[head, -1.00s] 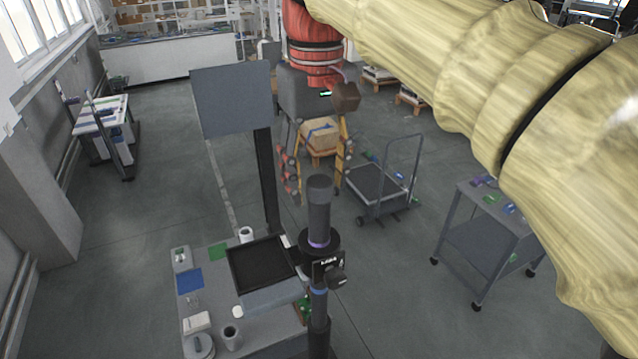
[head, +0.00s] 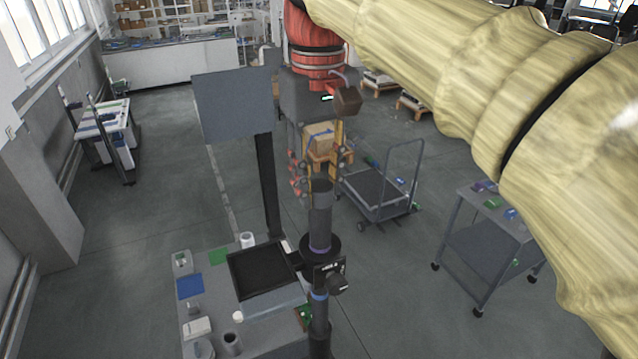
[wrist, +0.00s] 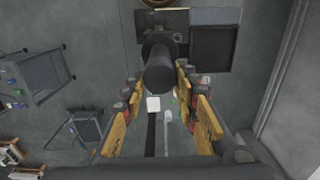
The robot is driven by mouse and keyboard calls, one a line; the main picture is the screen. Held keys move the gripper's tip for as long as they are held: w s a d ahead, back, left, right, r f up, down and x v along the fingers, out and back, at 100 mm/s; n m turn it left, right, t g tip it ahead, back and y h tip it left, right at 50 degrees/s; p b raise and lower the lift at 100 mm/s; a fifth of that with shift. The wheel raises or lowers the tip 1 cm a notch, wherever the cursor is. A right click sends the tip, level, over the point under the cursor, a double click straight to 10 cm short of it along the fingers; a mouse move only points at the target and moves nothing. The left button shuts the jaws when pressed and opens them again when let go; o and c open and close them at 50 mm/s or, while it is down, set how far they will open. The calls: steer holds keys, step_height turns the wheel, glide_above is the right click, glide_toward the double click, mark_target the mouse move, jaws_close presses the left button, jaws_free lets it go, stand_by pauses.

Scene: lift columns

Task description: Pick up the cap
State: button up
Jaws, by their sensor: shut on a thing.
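My gripper (head: 319,180) hangs in the middle of the head view, fingers pointing down. Its orange-padded fingers also show in the wrist view (wrist: 160,95), closed in on both sides of a dark round piece. I take this piece to be the cap (head: 320,190), the black top end of an upright column. The cap shows in the wrist view (wrist: 158,76) between the fingertips. Below it the column (head: 319,287) has a wide black collar and a blue band. The exact contact is hard to see, and I cannot tell whether the cap is apart from the column.
A grey table (head: 205,309) carries a black tray (head: 262,269), a blue mat (head: 190,287) and small white items. A grey screen (head: 234,104) stands on a pole behind. A trolley (head: 378,193) and a cart (head: 485,245) stand at right. Open floor lies between.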

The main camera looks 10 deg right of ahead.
steer(key=shift+r, duration=0.65)
steer(key=s+d+r+p, duration=0.3)
steer(key=s+r+p, duration=0.1)
steer(key=s+r, duration=0.7)
steer(key=shift+s+d+r, duration=0.3)
steer(key=shift+s+d, duration=0.1)
steer(key=shift+s, duration=0.9)
